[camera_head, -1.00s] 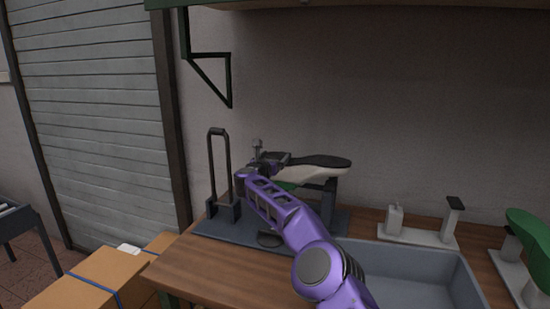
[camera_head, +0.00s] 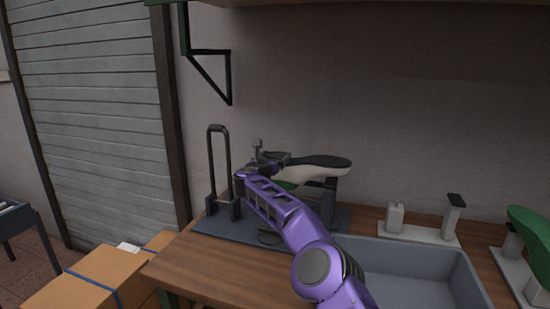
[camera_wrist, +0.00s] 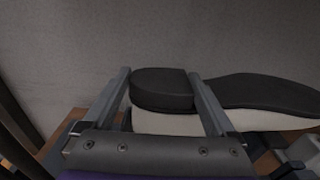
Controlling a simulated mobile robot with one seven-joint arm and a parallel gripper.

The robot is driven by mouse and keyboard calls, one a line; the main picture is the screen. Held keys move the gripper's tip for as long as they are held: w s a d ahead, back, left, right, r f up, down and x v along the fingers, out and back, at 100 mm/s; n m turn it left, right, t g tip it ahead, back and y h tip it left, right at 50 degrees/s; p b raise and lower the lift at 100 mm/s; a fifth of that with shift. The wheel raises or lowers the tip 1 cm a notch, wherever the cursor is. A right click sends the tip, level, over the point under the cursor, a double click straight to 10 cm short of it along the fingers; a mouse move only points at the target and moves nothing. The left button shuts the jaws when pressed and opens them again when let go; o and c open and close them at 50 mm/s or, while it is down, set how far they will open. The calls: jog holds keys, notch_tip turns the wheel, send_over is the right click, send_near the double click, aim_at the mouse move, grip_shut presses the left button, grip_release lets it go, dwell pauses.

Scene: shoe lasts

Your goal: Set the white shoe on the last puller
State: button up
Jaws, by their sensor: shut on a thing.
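The white shoe (camera_head: 318,173) has a black sole and is held sole up, its toe pointing right in the head view. In the wrist view its black heel (camera_wrist: 162,88) sits between the two fingers of my gripper (camera_wrist: 160,95), which is shut on the heel end. A bit of green shows under the shoe in the head view. The last puller (camera_head: 215,228) is a dark base with a tall loop handle (camera_head: 219,128) at left and a dark post (camera_head: 328,200) under the shoe's front part. My arm hides the puller's middle, so I cannot tell whether the shoe touches it.
A grey bin (camera_head: 415,275) sits on the wooden bench (camera_head: 215,271) at front right. A pale stand (camera_head: 425,236) with two posts is empty behind it. A green last (camera_head: 532,232) stands on another stand at far right. Cardboard boxes (camera_head: 90,283) lie at lower left.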

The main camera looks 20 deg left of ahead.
jog(key=shift+f+b, duration=0.15)
jog(key=shift+b, duration=0.35)
dwell(0.6)
jog(key=o, duration=1.4)
jog(key=shift+f, duration=0.15)
jog(key=shift+r+p, duration=3.1)
jog(key=shift+r, duration=0.95)
